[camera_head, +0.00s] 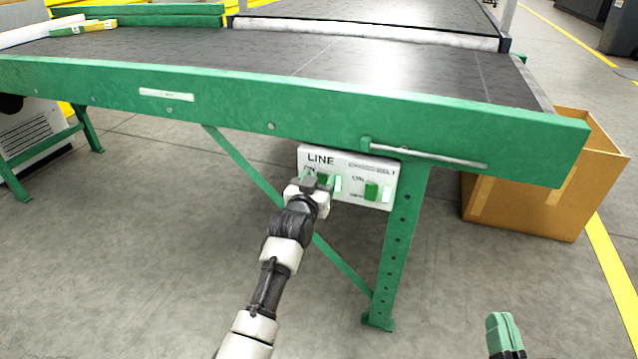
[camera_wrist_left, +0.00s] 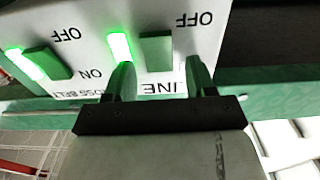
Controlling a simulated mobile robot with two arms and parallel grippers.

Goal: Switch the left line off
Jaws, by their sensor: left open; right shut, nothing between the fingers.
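A white control box (camera_head: 348,163) hangs under the green conveyor frame and carries two green rocker switches. The left one, marked LINE (camera_wrist_left: 157,53), has a lit green lamp (camera_wrist_left: 119,47) beside it. The right one, marked CROSS BELT (camera_head: 371,192), also has a lit green lamp (camera_wrist_left: 25,64). My left gripper (camera_head: 318,184) is at the LINE switch and partly hides it in the head view. In the left wrist view its open fingers (camera_wrist_left: 161,72) stand on either side of the switch's near end; contact cannot be told. My right gripper (camera_head: 504,334) is shut and empty at the lower right.
The conveyor (camera_head: 300,60) with its green side rail (camera_head: 270,118) runs above the box. A green leg (camera_head: 400,250) and a diagonal brace (camera_head: 245,165) stand below. An open cardboard box (camera_head: 530,205) is at the right. The floor in front is clear.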

